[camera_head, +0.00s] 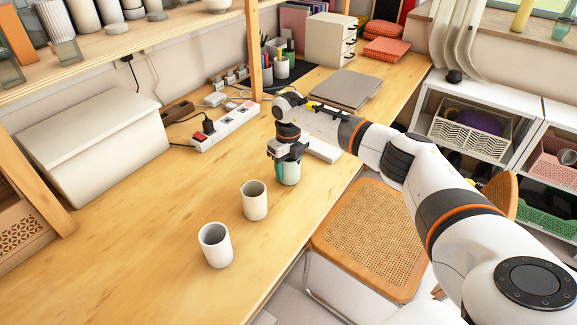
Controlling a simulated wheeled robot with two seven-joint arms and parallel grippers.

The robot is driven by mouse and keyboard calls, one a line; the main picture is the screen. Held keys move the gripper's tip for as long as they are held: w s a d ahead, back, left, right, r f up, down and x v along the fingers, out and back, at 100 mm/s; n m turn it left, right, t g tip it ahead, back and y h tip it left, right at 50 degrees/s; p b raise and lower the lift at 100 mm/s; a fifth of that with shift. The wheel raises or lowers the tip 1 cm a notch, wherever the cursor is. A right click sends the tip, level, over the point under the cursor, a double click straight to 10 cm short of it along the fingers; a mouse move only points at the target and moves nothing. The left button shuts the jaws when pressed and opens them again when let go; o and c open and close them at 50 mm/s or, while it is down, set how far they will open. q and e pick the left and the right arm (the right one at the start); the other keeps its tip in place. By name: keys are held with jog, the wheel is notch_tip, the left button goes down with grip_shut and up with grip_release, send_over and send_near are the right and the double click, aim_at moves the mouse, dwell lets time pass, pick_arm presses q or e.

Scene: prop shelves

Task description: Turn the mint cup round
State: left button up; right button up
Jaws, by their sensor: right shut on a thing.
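The mint cup (289,174) stands on the wooden desk near its front edge. My right gripper (286,157) comes down over it from above and is shut on it. The fingers and wrist hide the cup's rim and upper part. I cannot tell whether the cup touches the desk or is slightly lifted. My left gripper is not in view.
Two white cups, one (254,201) just left of the mint cup and one (215,246) nearer, stand on the desk (130,250). A power strip (226,127) and a white box (95,145) lie behind. A cane chair (370,240) is in front.

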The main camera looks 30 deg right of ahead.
jog(key=shift+f, duration=0.2)
jog(key=o, duration=1.2)
jog(key=shift+c, duration=0.2)
notch_tip(320, 180, up, 12)
jog(key=shift+b, duration=0.45)
